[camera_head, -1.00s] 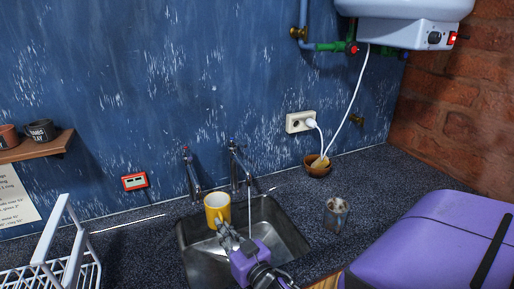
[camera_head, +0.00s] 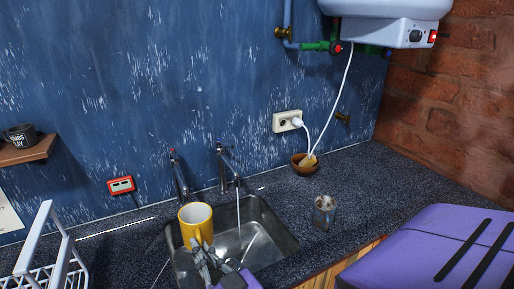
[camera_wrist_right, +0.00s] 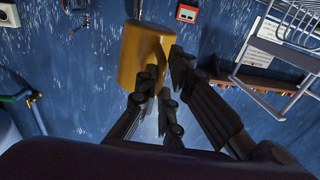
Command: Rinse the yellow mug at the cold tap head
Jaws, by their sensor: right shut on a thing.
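The yellow mug (camera_head: 196,226) is held roughly upright over the left part of the sink, its opening facing up. My right gripper (camera_head: 206,258) is shut on its handle side; the mug (camera_wrist_right: 138,58) and the gripper's fingers (camera_wrist_right: 162,84) also show in the right wrist view. The right tap (camera_head: 224,168) seems to have a blue mark on top. A thin water stream (camera_head: 239,215) falls from its spout, right of the mug and apart from it. The left tap (camera_head: 179,175) has a red mark. My left gripper is not in view.
The steel sink (camera_head: 275,238) sits in a dark speckled counter. A metal cup (camera_head: 324,212) and a brown bowl (camera_head: 304,167) stand to the right. A white dish rack (camera_head: 55,265) stands at left.

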